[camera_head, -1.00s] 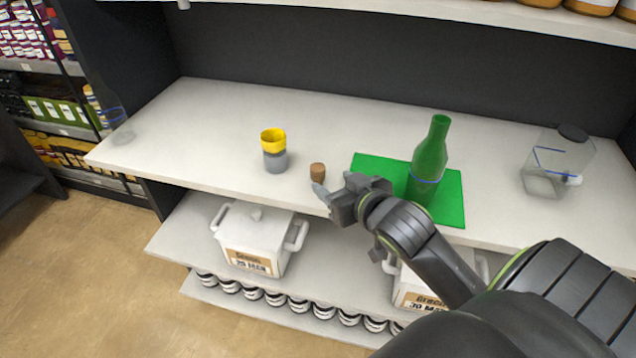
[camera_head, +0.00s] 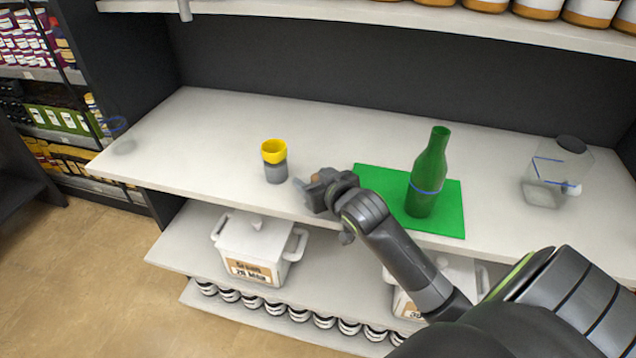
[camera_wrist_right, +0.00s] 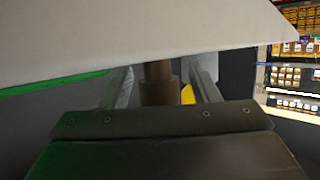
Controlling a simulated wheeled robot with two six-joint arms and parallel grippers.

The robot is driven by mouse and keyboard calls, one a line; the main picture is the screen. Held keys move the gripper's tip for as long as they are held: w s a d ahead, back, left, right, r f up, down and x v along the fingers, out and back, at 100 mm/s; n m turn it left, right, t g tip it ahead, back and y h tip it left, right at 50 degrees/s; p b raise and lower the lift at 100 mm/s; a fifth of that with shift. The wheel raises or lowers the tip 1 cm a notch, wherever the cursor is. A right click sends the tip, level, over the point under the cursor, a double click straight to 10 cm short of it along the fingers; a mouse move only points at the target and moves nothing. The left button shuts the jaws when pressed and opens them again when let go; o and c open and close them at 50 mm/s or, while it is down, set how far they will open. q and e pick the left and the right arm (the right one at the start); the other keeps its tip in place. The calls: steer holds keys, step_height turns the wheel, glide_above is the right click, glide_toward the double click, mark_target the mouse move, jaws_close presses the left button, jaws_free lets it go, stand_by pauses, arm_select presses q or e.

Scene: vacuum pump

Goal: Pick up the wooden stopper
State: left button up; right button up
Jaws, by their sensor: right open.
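The wooden stopper (camera_wrist_right: 158,88) is brown and stands between the two fingers of my right gripper in the right wrist view, with a gap on each side. In the head view it is mostly hidden behind my right gripper (camera_head: 308,189). That gripper is open at the front part of the white shelf, its fingers around the stopper. My left gripper is not in view.
A grey and yellow cup (camera_head: 274,162) stands just left of my right gripper. A green bottle (camera_head: 429,172) stands on a green mat (camera_head: 452,214) to the right. A clear container (camera_head: 548,178) is farther right. The white shelf (camera_head: 210,130) is clear at left.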

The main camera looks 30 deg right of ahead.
steer(key=c, duration=1)
